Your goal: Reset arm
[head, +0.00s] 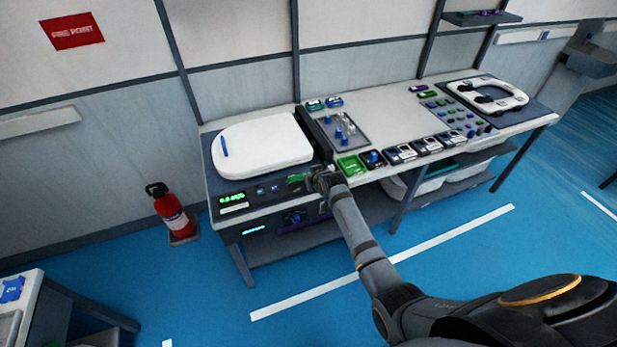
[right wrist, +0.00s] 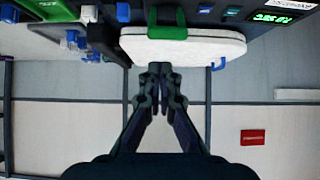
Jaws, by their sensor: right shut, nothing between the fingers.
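My right arm reaches in from the lower right of the head view to the front edge of the workbench. My right gripper (head: 318,178) is there, near the front right corner of the white toilet lid (head: 262,144). In the right wrist view my gripper (right wrist: 160,72) is shut, with its fingertips together and nothing between them. The white lid (right wrist: 190,52) and a green handle-like part (right wrist: 153,32) show beyond the fingertips. I cannot tell from these views whether the gripper touches anything. My left gripper is in neither view.
The workbench (head: 412,100) holds a metal tray (head: 349,131), several small devices along its front edge, and a white toilet seat (head: 488,94) at the far right. A red fire extinguisher (head: 171,212) stands on the floor at left. Open blue floor lies before the bench.

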